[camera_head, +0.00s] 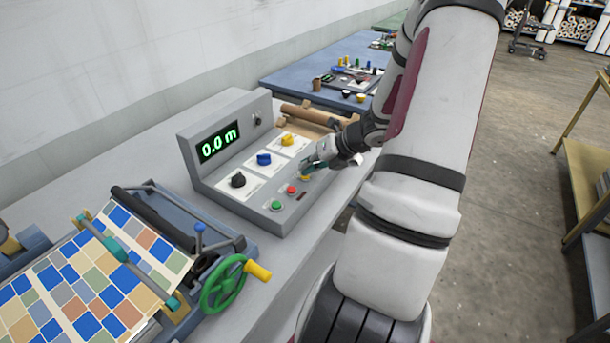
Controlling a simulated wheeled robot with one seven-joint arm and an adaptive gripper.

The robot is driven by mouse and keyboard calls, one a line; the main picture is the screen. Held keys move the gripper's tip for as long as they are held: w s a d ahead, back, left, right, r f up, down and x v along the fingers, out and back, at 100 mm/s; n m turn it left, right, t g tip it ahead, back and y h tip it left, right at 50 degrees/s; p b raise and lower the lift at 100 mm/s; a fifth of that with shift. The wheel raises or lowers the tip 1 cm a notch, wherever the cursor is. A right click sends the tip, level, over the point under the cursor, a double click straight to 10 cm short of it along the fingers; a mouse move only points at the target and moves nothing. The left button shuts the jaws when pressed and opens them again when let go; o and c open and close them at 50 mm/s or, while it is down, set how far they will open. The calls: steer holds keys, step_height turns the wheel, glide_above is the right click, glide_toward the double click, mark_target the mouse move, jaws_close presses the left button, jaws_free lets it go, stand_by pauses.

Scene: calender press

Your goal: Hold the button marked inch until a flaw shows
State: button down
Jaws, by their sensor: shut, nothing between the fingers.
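The grey control panel (240,205) stands on the bench with a green readout (218,143) showing 0.0 m. Along its front lie a green button (276,206), a red button (291,189) and a yellow button (304,178). Their labels are too small to read, so I cannot tell which is marked inch. My gripper (306,168) is shut and empty, its tips right at the yellow button and partly covering it. I cannot tell whether they touch it. The patterned sheet (85,285) lies on the press at lower left; I see no clear flaw in it.
Black (238,180), blue (264,159) and yellow knobs (287,140) sit on the panel behind the buttons. A green handwheel (222,287) with a yellow handle is at the press's near side. Brown rolls (314,115) lie behind the panel.

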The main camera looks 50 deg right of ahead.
steer(key=shift+r, duration=0.1)
steer(key=shift+r+p, duration=0.6)
steer(key=shift+r, duration=0.1)
steer(key=shift+s+r+p, duration=0.1)
steer(key=shift+r+p, duration=1.75)
steer(key=shift+r, duration=0.7)
steer(key=shift+f, duration=0.1)
